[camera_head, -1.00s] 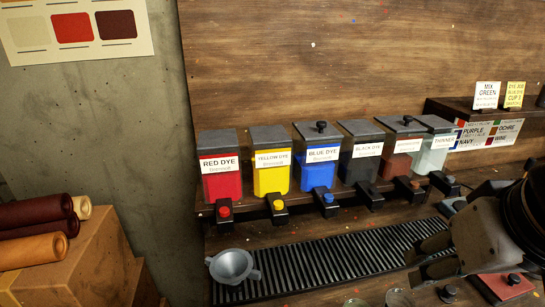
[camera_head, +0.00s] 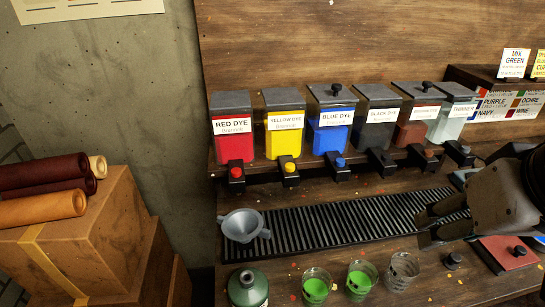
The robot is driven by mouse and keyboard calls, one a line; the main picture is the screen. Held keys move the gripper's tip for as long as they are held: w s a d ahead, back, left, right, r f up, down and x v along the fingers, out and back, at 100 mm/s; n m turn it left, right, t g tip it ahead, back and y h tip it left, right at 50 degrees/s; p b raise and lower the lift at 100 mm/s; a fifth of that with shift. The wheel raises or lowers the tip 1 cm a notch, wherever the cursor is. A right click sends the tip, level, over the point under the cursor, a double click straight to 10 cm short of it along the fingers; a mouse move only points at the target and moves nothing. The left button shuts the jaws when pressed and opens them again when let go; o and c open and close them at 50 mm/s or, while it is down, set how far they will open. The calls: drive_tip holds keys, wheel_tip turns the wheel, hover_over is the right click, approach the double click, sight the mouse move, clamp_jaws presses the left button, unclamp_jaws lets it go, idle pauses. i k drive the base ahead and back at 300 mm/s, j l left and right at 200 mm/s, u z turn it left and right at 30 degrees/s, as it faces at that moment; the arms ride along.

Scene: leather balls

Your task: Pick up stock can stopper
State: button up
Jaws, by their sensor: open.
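A small black knob-like piece (camera_head: 453,260), possibly the stopper, sits on the bench at the lower right.
Two cups of green liquid (camera_head: 316,287) (camera_head: 361,279) and a clear glass (camera_head: 402,272) stand along the front. A grey funnel (camera_head: 242,226) sits on the grate's (camera_head: 340,220) left end. Dye dispensers (camera_head: 331,125) line the back. A red pad (camera_head: 508,252) lies right.

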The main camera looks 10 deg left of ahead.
sight(451, 262)
drive_tip(key=l, duration=1.2)
drive_tip(key=u, duration=1.55)
drive_tip(key=j+z, duration=0.1)
drive_tip(key=z, duration=0.3)
drive_tip(key=j+z, duration=0.1)
drive_tip(key=z, duration=0.35)
drive_tip(key=k+z, duration=0.15)
drive_tip(key=z, duration=0.25)
drive_tip(key=j+z, duration=0.15)
drive_tip(key=z, duration=0.25)
drive_tip(key=k+l, duration=0.05)
